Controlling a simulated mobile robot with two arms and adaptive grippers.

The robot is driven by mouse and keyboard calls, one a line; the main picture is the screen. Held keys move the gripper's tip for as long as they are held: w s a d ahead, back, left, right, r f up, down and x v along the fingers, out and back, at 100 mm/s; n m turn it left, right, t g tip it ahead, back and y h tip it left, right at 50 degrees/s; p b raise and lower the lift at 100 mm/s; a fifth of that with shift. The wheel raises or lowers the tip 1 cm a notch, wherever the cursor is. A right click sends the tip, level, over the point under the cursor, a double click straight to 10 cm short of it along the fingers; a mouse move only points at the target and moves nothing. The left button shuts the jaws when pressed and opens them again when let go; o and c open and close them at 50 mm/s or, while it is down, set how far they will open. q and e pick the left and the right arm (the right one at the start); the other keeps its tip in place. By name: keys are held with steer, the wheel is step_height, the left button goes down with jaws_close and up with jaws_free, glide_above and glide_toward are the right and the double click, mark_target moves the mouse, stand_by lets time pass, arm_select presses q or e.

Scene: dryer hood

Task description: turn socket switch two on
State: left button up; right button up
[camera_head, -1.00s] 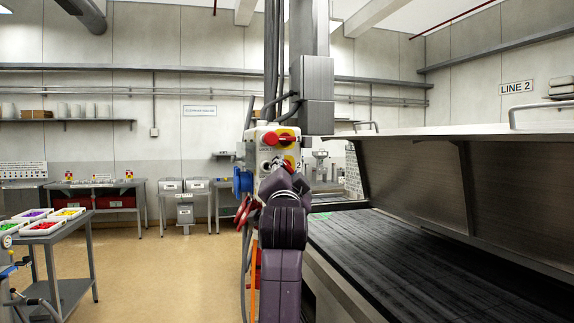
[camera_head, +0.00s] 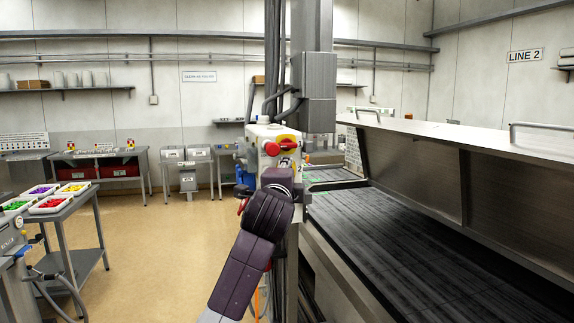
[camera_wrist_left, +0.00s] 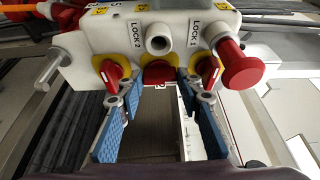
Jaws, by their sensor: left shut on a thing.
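A white switch box (camera_head: 262,131) on a column carries red switches on yellow plates. In the left wrist view the box (camera_wrist_left: 100,35) bears the marks LOCK 2 and LOCK 1, with a red switch on the left (camera_wrist_left: 112,75), a red switch on the right (camera_wrist_left: 210,68) and a middle red switch (camera_wrist_left: 158,74) between them. My left gripper (camera_wrist_left: 160,82) has its blue-padded fingers on both sides of the middle red switch and is shut on it. In the head view my left wrist hides the lower box. I cannot read the middle switch's label. My right gripper is not in view.
A red mushroom knob (camera_wrist_left: 240,68) sticks out at the right of the box, and a bare metal peg (camera_wrist_left: 52,72) at the left. The dryer hood (camera_head: 430,150) stands open over a dark conveyor (camera_head: 400,245) at right. A cart (camera_head: 62,215) with trays is at left.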

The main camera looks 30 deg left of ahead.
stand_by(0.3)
arm_select(q)
steer(key=shift+f, duration=0.1)
steer(key=o, duration=1.2)
steer(key=shift+c, duration=0.2)
steer(key=v, duration=1.2)
steer(key=shift+w, duration=0.1)
